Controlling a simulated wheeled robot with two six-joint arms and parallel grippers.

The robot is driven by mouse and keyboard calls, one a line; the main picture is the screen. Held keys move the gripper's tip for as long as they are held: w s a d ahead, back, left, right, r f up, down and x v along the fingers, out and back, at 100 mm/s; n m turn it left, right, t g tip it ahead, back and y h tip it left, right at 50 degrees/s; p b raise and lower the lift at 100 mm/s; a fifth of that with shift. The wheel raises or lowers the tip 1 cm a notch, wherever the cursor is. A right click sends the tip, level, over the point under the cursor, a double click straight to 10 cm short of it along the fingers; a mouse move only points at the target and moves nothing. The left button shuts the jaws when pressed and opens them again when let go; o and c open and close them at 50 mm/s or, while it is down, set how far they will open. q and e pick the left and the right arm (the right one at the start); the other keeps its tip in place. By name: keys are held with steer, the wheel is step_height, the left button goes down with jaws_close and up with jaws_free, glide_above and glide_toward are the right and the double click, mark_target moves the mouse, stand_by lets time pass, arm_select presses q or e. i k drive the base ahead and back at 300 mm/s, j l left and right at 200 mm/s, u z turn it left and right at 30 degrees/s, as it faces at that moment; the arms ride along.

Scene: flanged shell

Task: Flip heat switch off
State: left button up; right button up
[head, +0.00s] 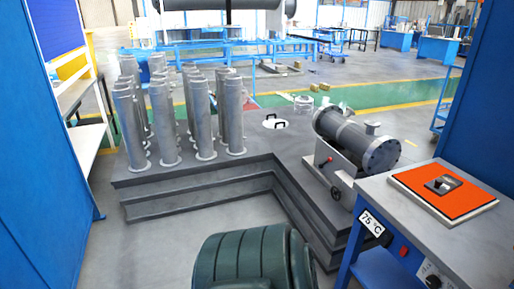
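A workbench (440,222) with a grey top and blue frame stands at the right. A white sign reading 75 °C (371,227) is fixed at its front corner. A small red round control (403,251) sits on the bench's front face. Further right on that face is a dark knob or switch (432,281) on a light plate, close to the bottom edge of the view. I cannot tell which of these is the heat switch, or its position. An orange plate (426,178) with a dark piece (442,185) lies on the bench top. Neither gripper shows.
A grey flanged shell (350,139) rests on a stand with a red-knobbed lever and a handwheel, left of the bench. Several upright flanged pipes (162,123) stand on a stepped dark platform (190,193). Blue panels flank both sides. Grey floor is open at centre left.

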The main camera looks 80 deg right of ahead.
mark_target(404, 250)
steer(key=z, duration=5.05)
